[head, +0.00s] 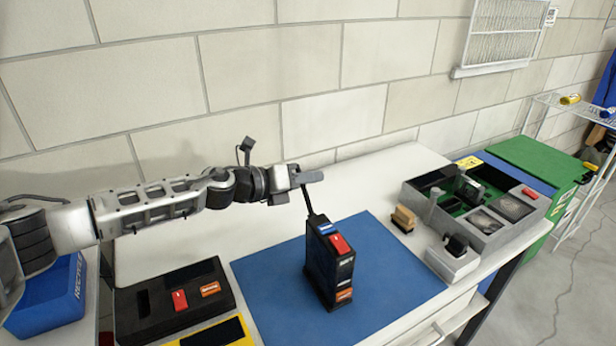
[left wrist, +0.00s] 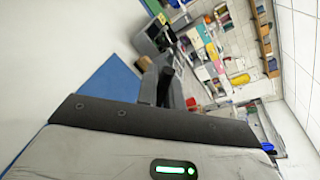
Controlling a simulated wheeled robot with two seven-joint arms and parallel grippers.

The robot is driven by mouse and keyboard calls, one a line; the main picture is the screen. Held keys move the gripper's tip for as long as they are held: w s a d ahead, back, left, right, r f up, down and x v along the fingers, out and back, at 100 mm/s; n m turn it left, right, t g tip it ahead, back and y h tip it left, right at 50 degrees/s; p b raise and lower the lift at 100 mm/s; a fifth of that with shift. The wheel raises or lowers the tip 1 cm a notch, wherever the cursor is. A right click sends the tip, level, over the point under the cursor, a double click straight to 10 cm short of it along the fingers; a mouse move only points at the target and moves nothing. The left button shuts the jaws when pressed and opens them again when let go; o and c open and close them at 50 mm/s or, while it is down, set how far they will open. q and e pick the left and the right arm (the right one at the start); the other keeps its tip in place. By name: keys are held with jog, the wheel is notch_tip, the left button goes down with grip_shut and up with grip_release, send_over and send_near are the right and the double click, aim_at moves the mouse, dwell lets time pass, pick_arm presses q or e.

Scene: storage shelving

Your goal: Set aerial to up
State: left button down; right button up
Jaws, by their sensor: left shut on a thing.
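A dark box-shaped radio (head: 328,268) stands upright on a blue mat (head: 395,278), with blue, red and orange parts on it. Its black aerial (head: 309,203) rises from the top, leaning slightly to the left in the head view. My left gripper (head: 308,178) reaches in level from the left and is shut on the upper end of the aerial. The gripper hides the aerial's tip. In the left wrist view a dark finger (left wrist: 150,122) spans the picture, with a dark upright piece just beyond it that I cannot name surely. My right gripper is not in view.
A black tray (head: 150,303) with red and orange pieces lies left of the mat. A grey organiser box (head: 490,243), a wooden-handled brush (head: 403,218) and a small white stand (head: 453,263) are at right. A blue recycling bin (head: 45,302) stands at far left.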

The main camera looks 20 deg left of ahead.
pick_arm(q)
jog(key=c, duration=1.6)
grip_release()
jog(key=shift+o, duration=0.5)
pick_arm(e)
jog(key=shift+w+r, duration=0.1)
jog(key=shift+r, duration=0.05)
